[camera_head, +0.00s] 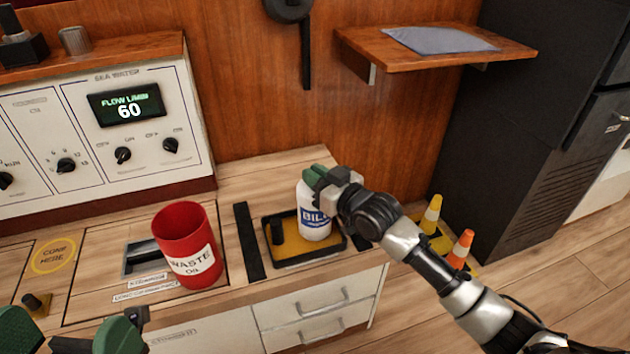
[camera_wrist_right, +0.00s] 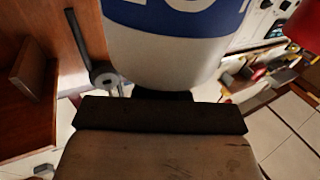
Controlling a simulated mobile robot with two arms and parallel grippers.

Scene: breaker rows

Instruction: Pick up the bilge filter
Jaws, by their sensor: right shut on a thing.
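The bilge filter (camera_head: 314,218) is a white canister with a blue label, upright over the yellow-floored black tray (camera_head: 297,260) on the counter. My right gripper (camera_head: 326,180) is shut on its top; the green fingers cover the upper end. I cannot tell whether its base touches the tray. In the right wrist view the filter's white body and blue label (camera_wrist_right: 178,50) fill the top middle. My left gripper (camera_head: 70,335) shows at the lower left, its green fingertips apart, open and empty.
A red waste bin (camera_head: 187,245) stands on the counter left of the tray, with a black strip (camera_head: 248,242) between them. A control panel (camera_head: 105,125) is behind at left. A wooden shelf (camera_head: 500,45) juts out above right. Yellow and orange cones (camera_head: 460,250) stand beyond the right arm.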

